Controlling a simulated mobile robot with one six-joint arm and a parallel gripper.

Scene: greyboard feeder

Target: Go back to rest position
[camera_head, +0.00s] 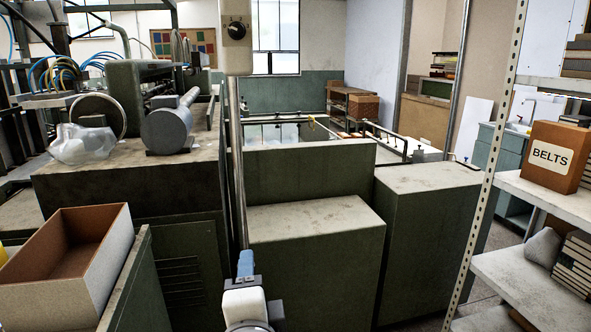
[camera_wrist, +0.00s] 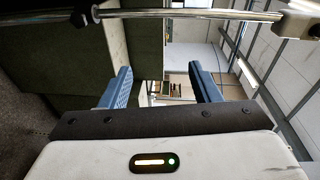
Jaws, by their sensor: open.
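My gripper shows in the wrist view (camera_wrist: 160,88) with its two blue fingers spread apart and nothing between them. In the head view my gripper (camera_head: 245,264) is at the bottom centre, seen from behind, in front of the green machine cabinet (camera_head: 315,250). One blue finger shows there above the white wrist. It appears to hold nothing.
An open cardboard box (camera_head: 60,285) sits at the lower left. A metal shelf (camera_head: 545,197) at the right bears a box labelled BELTS (camera_head: 553,157). A vertical metal rod (camera_head: 237,160) stands just behind my gripper. A second green cabinet (camera_head: 430,240) stands right of the first.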

